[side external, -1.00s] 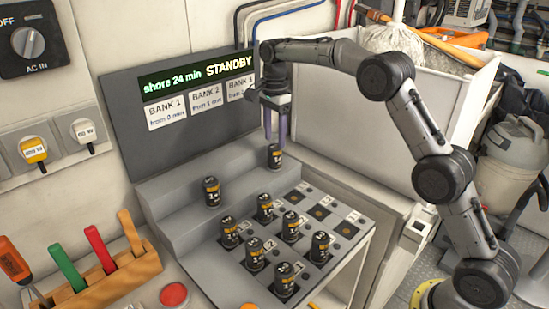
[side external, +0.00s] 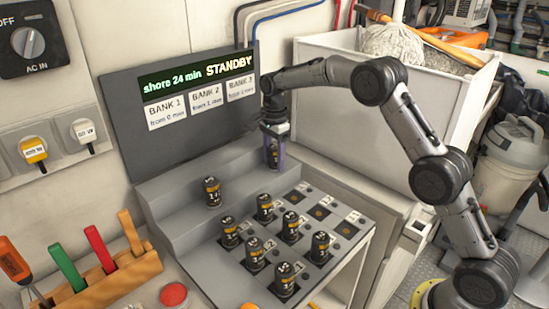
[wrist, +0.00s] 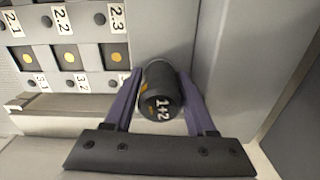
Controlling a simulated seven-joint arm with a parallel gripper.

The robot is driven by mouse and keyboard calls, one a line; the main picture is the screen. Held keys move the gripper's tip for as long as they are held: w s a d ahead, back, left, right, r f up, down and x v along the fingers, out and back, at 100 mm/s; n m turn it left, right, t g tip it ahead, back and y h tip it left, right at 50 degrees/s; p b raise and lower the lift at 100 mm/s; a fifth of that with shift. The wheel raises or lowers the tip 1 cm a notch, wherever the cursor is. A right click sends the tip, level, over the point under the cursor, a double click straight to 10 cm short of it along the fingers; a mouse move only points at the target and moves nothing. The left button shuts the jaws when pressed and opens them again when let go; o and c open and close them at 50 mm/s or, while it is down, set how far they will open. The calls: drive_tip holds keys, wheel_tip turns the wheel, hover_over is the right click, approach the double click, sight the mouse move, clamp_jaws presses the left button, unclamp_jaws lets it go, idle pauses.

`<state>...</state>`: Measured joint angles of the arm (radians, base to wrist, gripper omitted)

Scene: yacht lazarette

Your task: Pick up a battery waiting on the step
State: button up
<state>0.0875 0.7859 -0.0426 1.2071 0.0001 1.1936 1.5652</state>
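A dark battery (side external: 273,152) stands upright at the right end of the step (side external: 240,168). In the wrist view the battery (wrist: 160,92) shows its labelled top, "1+2". My gripper (side external: 274,158) is lowered over it. In the wrist view the purple fingers of my gripper (wrist: 159,85) flank the battery on both sides, with a narrow gap, and look open. The battery's lower part is partly hidden by the fingers. A second battery (side external: 212,192) stands upright further left on the step, clear of the gripper.
Several batteries stand in the slotted rack (side external: 345,230) in front; the far-right slots look empty. A display panel (side external: 190,105) reading "STANDBY" rises behind the step. A white bin (side external: 395,120) stands at the right. A wooden tool holder (side external: 110,285) is at the front left.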

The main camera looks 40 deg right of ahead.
clamp_jaws()
drive_tip(key=shift+r, duration=0.1)
